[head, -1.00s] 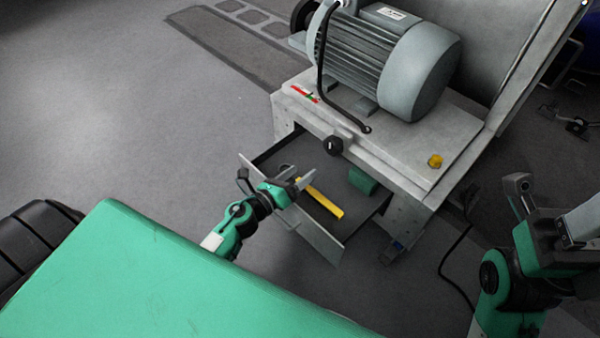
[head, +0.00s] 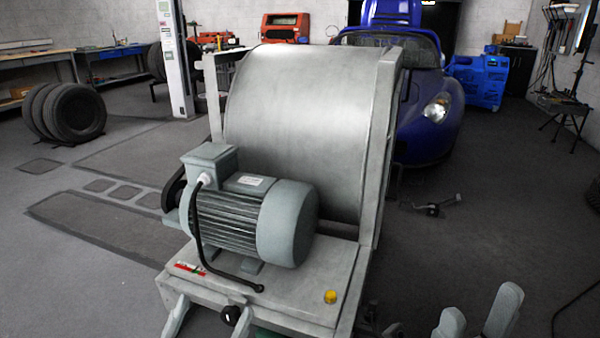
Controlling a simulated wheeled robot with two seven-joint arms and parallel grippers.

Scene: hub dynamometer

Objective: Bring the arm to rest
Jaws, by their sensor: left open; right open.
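The hub dynamometer fills the middle of the head view, with a large grey roller drum (head: 300,120) and a grey-green motor (head: 250,220) on its bench (head: 290,292).
A black knob (head: 231,315) on the bench front lies close to my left fingers. A yellow button (head: 330,296) is on the bench top. A blue car (head: 430,115) stands behind. Open floor (head: 480,240) lies to the right.

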